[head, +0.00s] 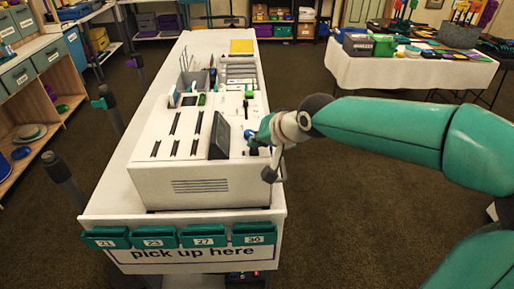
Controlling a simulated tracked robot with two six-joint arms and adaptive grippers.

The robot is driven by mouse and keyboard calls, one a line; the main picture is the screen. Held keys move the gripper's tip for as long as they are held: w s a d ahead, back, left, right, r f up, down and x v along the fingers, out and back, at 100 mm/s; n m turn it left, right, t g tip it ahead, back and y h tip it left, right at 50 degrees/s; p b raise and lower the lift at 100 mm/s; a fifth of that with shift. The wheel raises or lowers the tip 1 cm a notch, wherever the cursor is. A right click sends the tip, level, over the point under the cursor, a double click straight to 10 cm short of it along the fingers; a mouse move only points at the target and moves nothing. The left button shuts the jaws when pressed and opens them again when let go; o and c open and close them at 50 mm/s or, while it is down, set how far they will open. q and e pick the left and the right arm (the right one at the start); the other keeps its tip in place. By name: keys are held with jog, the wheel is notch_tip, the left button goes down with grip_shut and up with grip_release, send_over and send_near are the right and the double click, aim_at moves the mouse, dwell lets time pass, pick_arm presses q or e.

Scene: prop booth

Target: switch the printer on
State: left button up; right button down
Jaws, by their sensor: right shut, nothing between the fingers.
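The printer appears to be the white boxy machine (150,182) at the near end of the white counter, with a vented front face. Several dark slots run along its top, and a dark tilted screen (219,136) stands near its right side. My right gripper (250,141) is shut and empty over the machine's right part, just right of the screen. Whether its fingertips touch the surface I cannot tell. The gripper and wrist hide part of the machine's right edge. No power switch can be made out. My left gripper is not in view.
The white counter (104,213) carries a divided tray of small items (238,72) and a yellow pad (242,47) farther back. Numbered green bins (154,238) hang on its front. Dark posts stand along the left. A table (385,72) is at the back right; open floor lies between.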

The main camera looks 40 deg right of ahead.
dwell(0.6)
jog(key=shift+f+b, duration=0.45)
jog(key=shift+b, duration=0.05)
jog(key=shift+r+p, duration=0.3)
jog(key=shift+r, duration=0.15)
jog(key=shift+r+p, duration=2.1)
jog(key=shift+r, duration=0.9)
